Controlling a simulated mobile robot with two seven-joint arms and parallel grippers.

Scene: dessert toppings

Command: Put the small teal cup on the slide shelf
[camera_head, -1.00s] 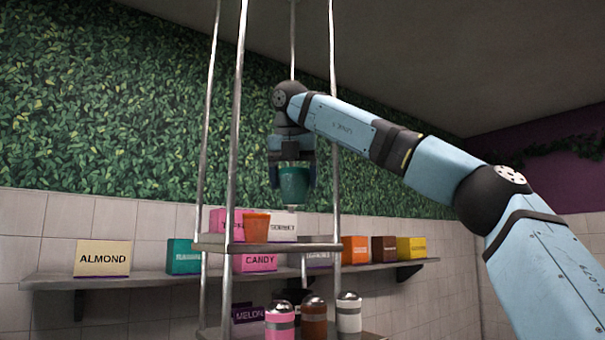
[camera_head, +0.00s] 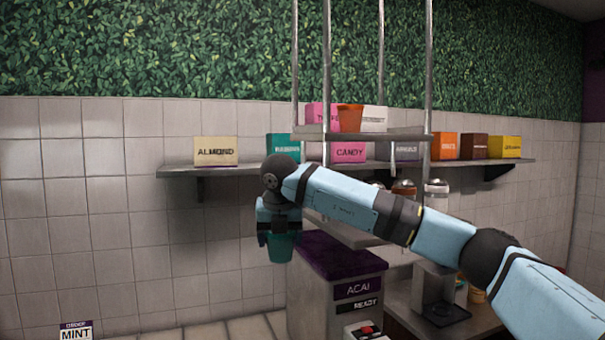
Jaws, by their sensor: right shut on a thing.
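The small teal cup (camera_head: 279,247) is held upright by my right gripper (camera_head: 279,236), which is shut on it and points down. The cup is in the air left of the ACAI machine, in front of the tiled wall. The hanging shelf (camera_head: 391,136) on metal rods is up and to the right of the cup; I cannot tell if it is the slide shelf. An orange cup (camera_head: 350,118) stands on it. My left gripper is not in view.
A wall shelf (camera_head: 245,171) holds several boxes, among them ALMOND (camera_head: 215,151) and a teal box (camera_head: 282,147). A MINT label (camera_head: 75,333) is at lower left. The left wall area is clear.

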